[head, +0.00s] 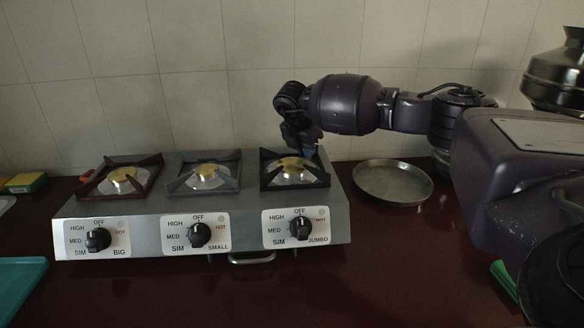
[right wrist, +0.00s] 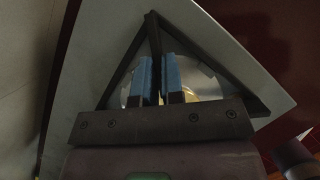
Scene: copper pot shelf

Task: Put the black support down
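The black support (head: 318,178) is a dark square frame with prongs around the rightmost burner of the grey stove (head: 345,215). It looks level and at the stove top; I cannot tell whether it fully touches it. My right gripper (head: 307,150) reaches down to its back right part. In the right wrist view, the blue fingers of my right gripper (right wrist: 158,82) stand close on both sides of a dark bar of the black support (right wrist: 154,35), and appear shut on it. The brass burner cap (head: 291,163) shows inside the frame. My left gripper is not in view.
A brown support (head: 150,160) and a grey support (head: 236,172) sit on the other burners. A round metal plate (head: 393,182) lies right of the stove. A dark metal pot (head: 555,75) is at far right, a teal board (head: 18,285) at left.

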